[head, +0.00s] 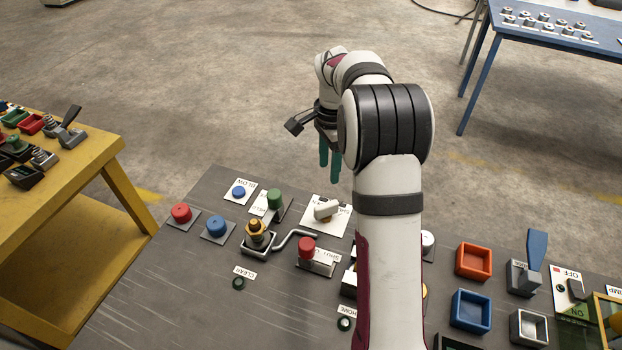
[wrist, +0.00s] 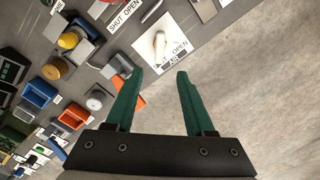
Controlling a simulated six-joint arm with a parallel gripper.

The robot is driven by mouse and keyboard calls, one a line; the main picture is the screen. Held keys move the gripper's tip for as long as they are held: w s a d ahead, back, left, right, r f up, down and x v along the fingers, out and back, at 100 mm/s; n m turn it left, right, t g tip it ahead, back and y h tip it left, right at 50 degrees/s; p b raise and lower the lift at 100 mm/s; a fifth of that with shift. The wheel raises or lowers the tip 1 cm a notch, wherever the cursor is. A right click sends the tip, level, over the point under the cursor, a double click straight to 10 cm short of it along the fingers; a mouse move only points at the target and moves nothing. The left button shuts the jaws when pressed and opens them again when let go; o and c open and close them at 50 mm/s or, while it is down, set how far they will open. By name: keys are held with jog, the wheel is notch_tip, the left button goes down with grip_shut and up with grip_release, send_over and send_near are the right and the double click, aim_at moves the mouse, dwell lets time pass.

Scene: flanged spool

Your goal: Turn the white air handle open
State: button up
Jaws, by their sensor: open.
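The white air handle (head: 327,208) sits on a white label plate (head: 316,222) toward the far edge of the grey panel. In the wrist view the air handle (wrist: 160,45) is just beyond the fingertips, on a plate with printed words, OPEN and AIR readable. I cannot tell its exact angle against the marks. My gripper (head: 330,160) has green fingers pointing down, above and beyond the handle in the head view. In the wrist view my gripper (wrist: 158,78) is open, with nothing between its fingers.
A green-topped part (head: 274,198), a bent grey rod (head: 296,238) and a red knob (head: 307,247) stand near the handle. Red (head: 181,212) and blue (head: 216,227) buttons are to the left. Open bins (head: 473,261) are at right.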

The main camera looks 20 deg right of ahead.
aim_at(326, 205)
notch_tip(326, 205, down, 15)
jog(key=shift+a+r, duration=0.1)
jog(key=shift+r, duration=0.1)
grip_shut()
